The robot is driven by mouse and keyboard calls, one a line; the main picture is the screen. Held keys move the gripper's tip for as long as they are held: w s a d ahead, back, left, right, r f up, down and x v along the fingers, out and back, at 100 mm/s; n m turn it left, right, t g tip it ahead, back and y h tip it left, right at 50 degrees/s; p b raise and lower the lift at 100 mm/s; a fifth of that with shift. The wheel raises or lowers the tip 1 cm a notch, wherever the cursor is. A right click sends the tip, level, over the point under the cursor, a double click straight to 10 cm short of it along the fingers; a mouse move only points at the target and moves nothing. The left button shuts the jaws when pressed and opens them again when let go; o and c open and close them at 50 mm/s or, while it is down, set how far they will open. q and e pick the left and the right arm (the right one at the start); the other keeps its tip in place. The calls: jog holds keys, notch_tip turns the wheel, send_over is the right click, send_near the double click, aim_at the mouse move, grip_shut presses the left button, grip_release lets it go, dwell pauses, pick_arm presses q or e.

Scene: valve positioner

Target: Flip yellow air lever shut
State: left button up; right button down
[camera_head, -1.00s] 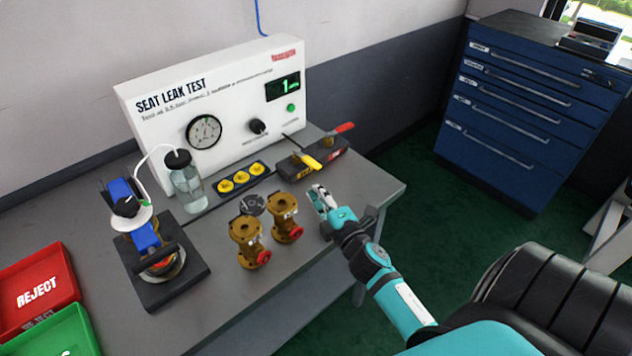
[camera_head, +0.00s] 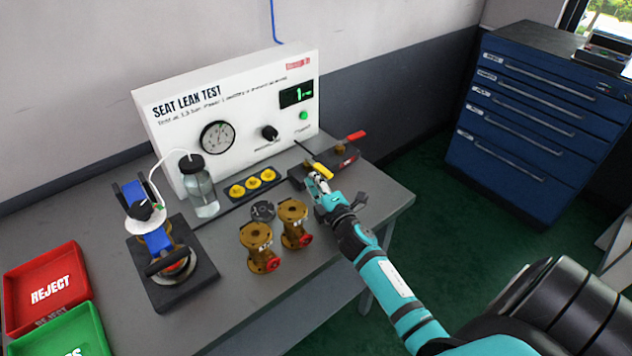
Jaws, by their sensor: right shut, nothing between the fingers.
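The yellow air lever (camera_head: 322,171) sits on a dark valve block (camera_head: 344,160) at the right part of the bench, beside a red-handled lever (camera_head: 354,136). The yellow handle slants toward the bench's front right. My right gripper (camera_head: 315,180) is shut and empty at the near end of the yellow lever. It overlaps the handle in the picture, and I cannot tell whether it touches. My left gripper is not in view.
Two brass valves (camera_head: 258,246) (camera_head: 294,222) stand left of my right gripper. A clamp fixture (camera_head: 170,262), a water bottle (camera_head: 196,188) and red and green trays (camera_head: 46,288) (camera_head: 62,332) are farther left. The test panel (camera_head: 240,115) stands behind. A blue drawer cabinet (camera_head: 535,120) is at right.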

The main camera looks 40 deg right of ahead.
jog(key=shift+d+y, duration=0.15)
jog(key=shift+y, duration=0.15)
jog(key=shift+s+d+n+y, duration=0.15)
jog(key=shift+n+y, duration=0.45)
jog(key=shift+s+d+n+y, duration=0.1)
jog(key=shift+d+n+y, duration=0.1)
jog(key=shift+n+y, duration=0.4)
jog(key=shift+d+n+y, duration=0.15)
jog(key=shift+n+y, duration=0.15)
jog(key=shift+y, duration=0.5)
